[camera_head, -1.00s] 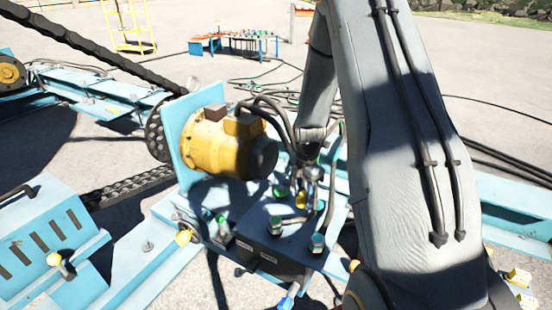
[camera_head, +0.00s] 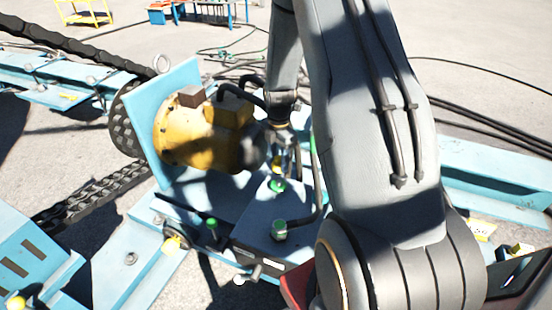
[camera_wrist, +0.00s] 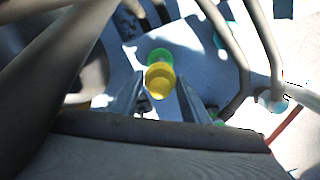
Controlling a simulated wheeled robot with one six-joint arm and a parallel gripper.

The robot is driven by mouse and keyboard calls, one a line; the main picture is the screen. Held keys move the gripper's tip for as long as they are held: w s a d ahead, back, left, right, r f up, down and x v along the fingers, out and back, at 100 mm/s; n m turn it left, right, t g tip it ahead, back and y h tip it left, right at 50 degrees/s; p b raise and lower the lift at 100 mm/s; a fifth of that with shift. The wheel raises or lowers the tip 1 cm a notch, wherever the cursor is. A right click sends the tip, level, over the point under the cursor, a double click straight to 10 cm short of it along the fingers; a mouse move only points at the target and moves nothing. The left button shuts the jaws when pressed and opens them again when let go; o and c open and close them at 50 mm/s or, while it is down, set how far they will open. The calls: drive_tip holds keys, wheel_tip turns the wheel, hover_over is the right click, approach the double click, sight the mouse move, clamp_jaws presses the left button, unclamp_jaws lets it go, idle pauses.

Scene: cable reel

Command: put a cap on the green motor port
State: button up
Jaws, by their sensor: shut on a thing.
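My gripper (camera_head: 284,160) is shut on a small yellow cap (camera_wrist: 159,80), with one finger on each side of it in the wrist view. A green port (camera_wrist: 160,57) shows just behind the cap there; I cannot tell whether they touch. In the head view the gripper points down beside the yellow motor (camera_head: 200,135), and the cap (camera_head: 277,160) shows small at its tip. A green-topped fitting (camera_head: 277,186) shows below the cap, and another (camera_head: 279,230) stands on the dark block. My arm hides the area to the right.
A thin green-topped fitting (camera_head: 212,225) and a yellow-ended lever (camera_head: 172,243) are left of the block (camera_head: 262,212). Dark hoses curve close around the gripper, including one (camera_wrist: 235,60) at right. A blue upright plate (camera_head: 165,110) stands behind the motor.

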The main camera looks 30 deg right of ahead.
sight(279, 181)
wheel_tip(279, 181, down, 6)
drive_tip(key=b, duration=0.4)
drive_tip(key=shift+r, duration=0.1)
drive_tip(key=shift+f, duration=0.8)
drive_tip(key=shift+d+p, duration=0.1)
drive_tip(key=shift+p, duration=0.2)
drive_tip(key=shift+f, duration=0.25)
drive_tip(key=o, duration=1.2)
drive_tip(key=shift+o, duration=0.2)
drive_tip(key=shift+r, duration=3.95)
